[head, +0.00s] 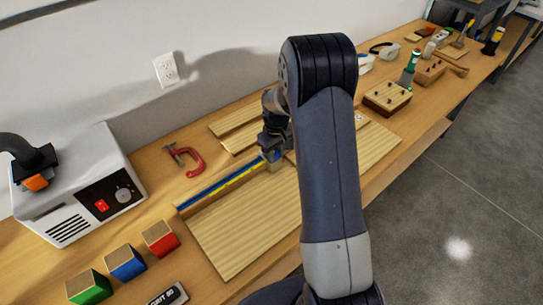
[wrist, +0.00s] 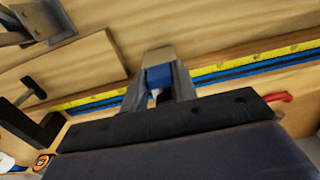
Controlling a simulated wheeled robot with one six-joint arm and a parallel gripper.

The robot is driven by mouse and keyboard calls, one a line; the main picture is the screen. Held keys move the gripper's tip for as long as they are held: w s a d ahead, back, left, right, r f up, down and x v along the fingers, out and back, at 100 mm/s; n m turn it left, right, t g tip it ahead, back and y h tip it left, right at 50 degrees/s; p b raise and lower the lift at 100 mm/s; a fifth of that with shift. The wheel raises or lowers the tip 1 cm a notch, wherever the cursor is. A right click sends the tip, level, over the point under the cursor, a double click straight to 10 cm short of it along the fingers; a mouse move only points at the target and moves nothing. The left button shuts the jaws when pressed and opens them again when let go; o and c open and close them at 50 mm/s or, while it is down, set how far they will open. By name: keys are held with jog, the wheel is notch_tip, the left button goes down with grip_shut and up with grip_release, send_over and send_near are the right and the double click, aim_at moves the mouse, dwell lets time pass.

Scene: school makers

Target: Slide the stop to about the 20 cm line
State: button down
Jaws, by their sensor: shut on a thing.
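The stop (wrist: 160,77) shows as a small blue piece between my fingers in the wrist view. In the head view its blue and grey body (head: 273,160) sits at the right part of the visible rail, partly hidden by my gripper. The rail (head: 222,185) has a blue track and a yellow scale strip, which also shows in the wrist view (wrist: 245,62). The scale's numbers are too small to read. My gripper (head: 271,150) is over the rail and shut on the stop; its fingers (wrist: 160,92) flank it in the wrist view.
A wide wooden board (head: 250,225) lies in front of the rail. A red clamp (head: 187,158) lies behind it. A white machine (head: 75,180) and red (head: 160,239), blue (head: 126,262) and green (head: 89,287) blocks stand at left. My arm hides part of the bench.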

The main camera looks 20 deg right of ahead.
jog(key=c, duration=1.1)
grip_release()
notch_tip(320, 180, up, 11)
jog(key=shift+f+b, duration=0.1)
jog(key=shift+b, duration=0.65)
notch_tip(320, 180, down, 11)
jog(key=shift+p, duration=0.8)
jog(key=shift+s+a, duration=0.2)
jog(key=shift+a, duration=0.3)
jog(key=shift+r, duration=0.2)
